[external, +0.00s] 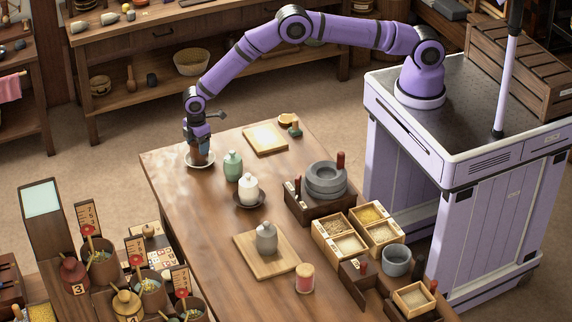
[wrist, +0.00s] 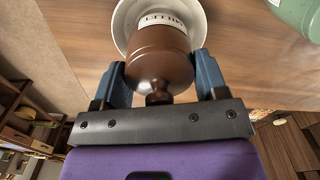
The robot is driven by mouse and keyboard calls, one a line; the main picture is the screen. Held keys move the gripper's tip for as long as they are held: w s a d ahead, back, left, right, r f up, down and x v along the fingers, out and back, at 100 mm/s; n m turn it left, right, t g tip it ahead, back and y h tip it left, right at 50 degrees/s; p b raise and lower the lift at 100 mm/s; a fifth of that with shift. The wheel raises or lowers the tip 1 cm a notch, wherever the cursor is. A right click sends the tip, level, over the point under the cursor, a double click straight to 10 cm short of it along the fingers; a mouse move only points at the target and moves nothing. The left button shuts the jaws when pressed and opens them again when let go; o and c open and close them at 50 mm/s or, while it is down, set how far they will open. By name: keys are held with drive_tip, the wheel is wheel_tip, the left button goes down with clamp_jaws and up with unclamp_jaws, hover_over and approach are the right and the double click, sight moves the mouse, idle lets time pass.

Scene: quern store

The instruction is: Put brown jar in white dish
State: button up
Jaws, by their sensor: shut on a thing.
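The brown jar (wrist: 158,58) is between the two blue fingers of my gripper (wrist: 163,80) in the wrist view, and the fingers are shut on its sides. A pale label shows on the jar. The white dish (wrist: 125,20) shows behind the jar, and the jar hides much of it. In the external view the dish (external: 199,163) lies near the far left corner of the wooden table, with my gripper (external: 197,152) above it. The jar (external: 196,158) is partly hidden by the fingers there. It appears at or just over the dish; I cannot tell whether they touch.
A green jar (external: 232,166) stands just right of the dish, and a white jar (external: 248,188) on a dark saucer stands nearer. A grey jar (external: 266,238) sits on a wooden board. A stone quern (external: 326,180) stands at the right. The table's left front is clear.

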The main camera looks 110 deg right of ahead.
drive_tip(key=o, duration=1.1)
drive_tip(key=shift+o, duration=0.2)
